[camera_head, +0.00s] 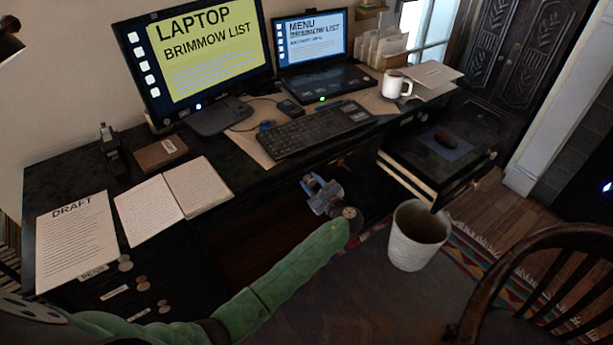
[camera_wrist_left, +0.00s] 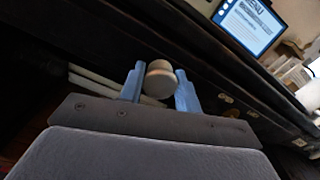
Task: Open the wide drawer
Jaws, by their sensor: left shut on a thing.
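My left gripper (camera_head: 325,195) is below the front edge of the desk, near the middle. In the left wrist view its two blue fingers (camera_wrist_left: 160,88) stand on either side of a pale round knob (camera_wrist_left: 160,76) and are shut on it. A long dark front (camera_wrist_left: 115,45) runs behind the knob, likely that of the wide drawer. The gripper and the dark shade hide much of this front in the head view, so I cannot tell how far it is pulled out. My right gripper is not in view.
The desk carries a monitor (camera_head: 200,55), a laptop (camera_head: 322,85), a keyboard (camera_head: 315,128), a white mug (camera_head: 396,86) and papers (camera_head: 75,240). A white bin (camera_head: 418,237) and a wooden chair (camera_head: 540,235) stand near my arm.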

